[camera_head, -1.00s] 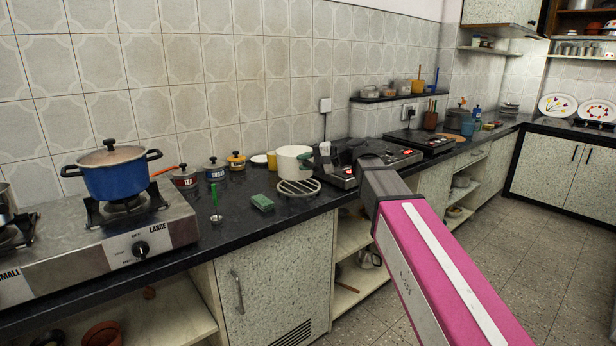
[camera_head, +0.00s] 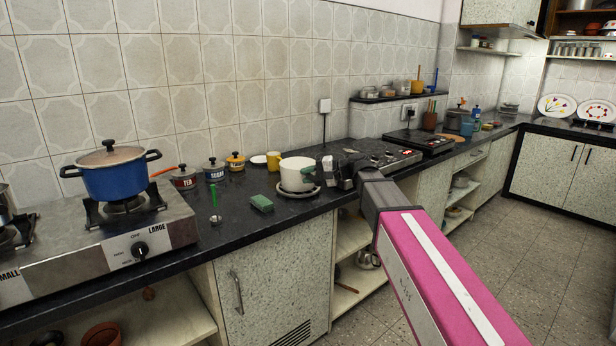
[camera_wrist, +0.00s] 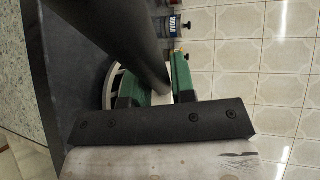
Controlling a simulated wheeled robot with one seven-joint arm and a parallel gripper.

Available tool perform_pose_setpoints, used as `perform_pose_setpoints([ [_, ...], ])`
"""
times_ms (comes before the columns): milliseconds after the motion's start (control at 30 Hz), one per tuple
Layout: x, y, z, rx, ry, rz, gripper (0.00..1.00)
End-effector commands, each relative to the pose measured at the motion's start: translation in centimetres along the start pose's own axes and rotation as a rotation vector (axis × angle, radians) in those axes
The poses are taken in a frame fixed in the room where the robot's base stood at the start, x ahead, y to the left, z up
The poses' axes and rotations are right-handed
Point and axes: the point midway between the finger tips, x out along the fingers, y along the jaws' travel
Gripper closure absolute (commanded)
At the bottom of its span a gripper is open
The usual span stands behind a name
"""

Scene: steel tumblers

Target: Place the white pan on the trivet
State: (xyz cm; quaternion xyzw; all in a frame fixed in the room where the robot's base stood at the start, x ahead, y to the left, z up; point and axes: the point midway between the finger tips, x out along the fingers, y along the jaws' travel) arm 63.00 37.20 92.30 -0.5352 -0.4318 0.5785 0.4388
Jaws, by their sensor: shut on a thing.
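The white pan (camera_head: 297,176) sits over the round grey trivet (camera_head: 298,194) in the head view, upright and apparently resting on it. The pan hides most of the trivet, leaving its front rim visible. My gripper (camera_head: 321,174) is at the pan's right side, shut on its handle. In the wrist view, the green fingers of my gripper (camera_wrist: 157,86) stand either side of a pale piece, partly hidden by a dark bar in front. Part of the trivet's rim (camera_wrist: 109,86) shows beside the fingers.
A yellow mug (camera_head: 273,160) stands behind the pan and a green sponge (camera_head: 261,203) lies to its left. A blue pot (camera_head: 116,178) sits on the left stove. A black-topped cooker (camera_head: 384,157) is close on the right. The counter's front edge is near the trivet.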

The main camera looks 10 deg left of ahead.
Motion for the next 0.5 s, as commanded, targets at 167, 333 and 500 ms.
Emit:
perform_pose_setpoints([
  [167, 0.07, 0.26, -0.02, 0.001, 0.000, 0.000, 0.66],
  [333, 0.06, 0.24, -0.02, 0.001, 0.000, 0.000, 0.51],
  [500, 0.05, 0.19, -0.01, 0.001, 0.000, 0.000, 0.51],
])
